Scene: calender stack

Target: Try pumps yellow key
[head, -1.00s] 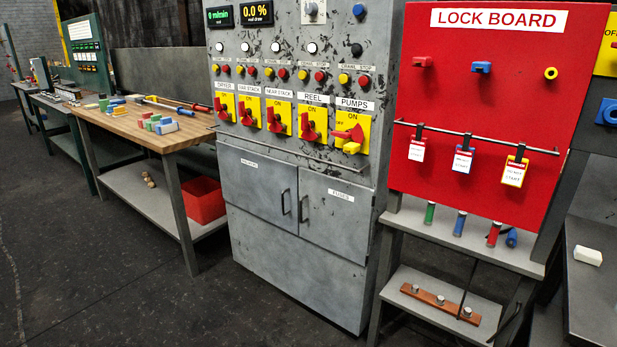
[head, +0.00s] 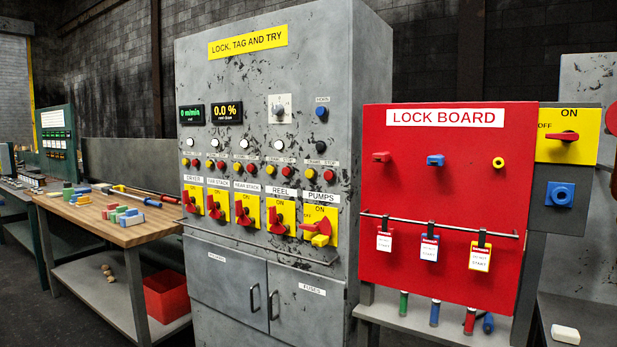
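The PUMPS switch (head: 331,213) is a yellow plate with a red handle (head: 314,225) at the right end of the grey cabinet's row of switches. The handle lies nearly sideways, and a yellow block (head: 320,240), apparently a padlock, sits at its lower end. Above it are a yellow button (head: 309,173) and a red button (head: 329,175), under a dark round lamp or knob (head: 320,146). A yellow ring-shaped piece (head: 498,162) is on the lock board's right side; whether it is a key is unclear. Neither gripper is in view.
The red lock board (head: 450,190) stands right of the cabinet (head: 265,85), with several tags on a rail. A wooden bench (head: 125,232) with colored blocks and a red bin (head: 167,297) are at left. Another yellow switch plate (head: 590,145) is at far right.

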